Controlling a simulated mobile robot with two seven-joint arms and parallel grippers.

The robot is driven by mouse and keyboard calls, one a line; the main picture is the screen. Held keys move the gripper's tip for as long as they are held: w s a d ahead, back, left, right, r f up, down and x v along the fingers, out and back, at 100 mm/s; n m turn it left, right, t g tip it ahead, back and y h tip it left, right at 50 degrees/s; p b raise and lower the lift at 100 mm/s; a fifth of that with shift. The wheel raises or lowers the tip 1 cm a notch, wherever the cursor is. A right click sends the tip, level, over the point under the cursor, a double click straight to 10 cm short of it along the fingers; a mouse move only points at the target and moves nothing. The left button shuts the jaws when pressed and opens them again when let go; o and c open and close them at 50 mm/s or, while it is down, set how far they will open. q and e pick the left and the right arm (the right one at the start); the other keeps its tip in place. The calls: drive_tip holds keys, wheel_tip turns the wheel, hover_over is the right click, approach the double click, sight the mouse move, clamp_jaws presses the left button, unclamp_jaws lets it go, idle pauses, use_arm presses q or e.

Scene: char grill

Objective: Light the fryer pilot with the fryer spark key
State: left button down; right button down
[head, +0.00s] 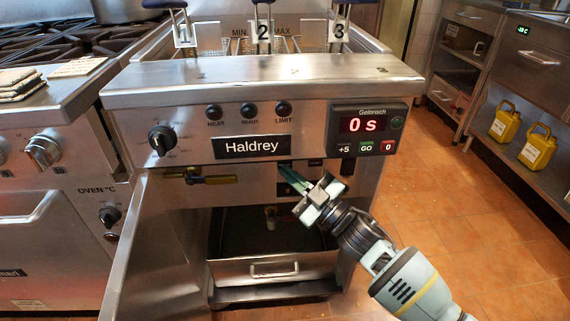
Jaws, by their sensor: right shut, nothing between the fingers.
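The fryer (300,75) stands in front of me with its Haldrey nameplate (250,146) and its lower cabinet open. My right gripper (292,178) is shut and empty, its fingertips at a small dark control plate (284,190) under the front panel. The gripper covers part of that plate, and I cannot tell whether it touches it. I cannot pick out the spark key or a pilot flame for certain. A small black part (347,166) hangs under the timer. A yellow-handled valve (208,180) sits to the left. My left gripper is not in view.
The cabinet door (150,245) stands open at the left. A drawer-like pan (270,270) is low inside the cabinet. The timer (368,130) reads 0 s. A range (50,185) adjoins on the left. Yellow jugs (507,122) stand on a right shelf; the tiled floor between is clear.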

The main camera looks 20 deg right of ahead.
drive_tip(key=shift+w+d, duration=0.15)
drive_tip(key=shift+w, duration=0.2)
idle(1.0)
drive_tip(key=shift+s, duration=0.1)
drive_tip(key=shift+s+a+p, duration=0.25)
drive_tip(key=shift+s+p, duration=0.2)
drive_tip(key=shift+s, duration=0.2)
idle(0.3)
drive_tip(key=s+p, duration=0.1)
drive_tip(key=s, duration=0.1)
drive_tip(key=s+a+p, duration=0.1)
drive_tip(key=s, duration=0.2)
drive_tip(key=shift+a, duration=0.15)
idle(0.5)
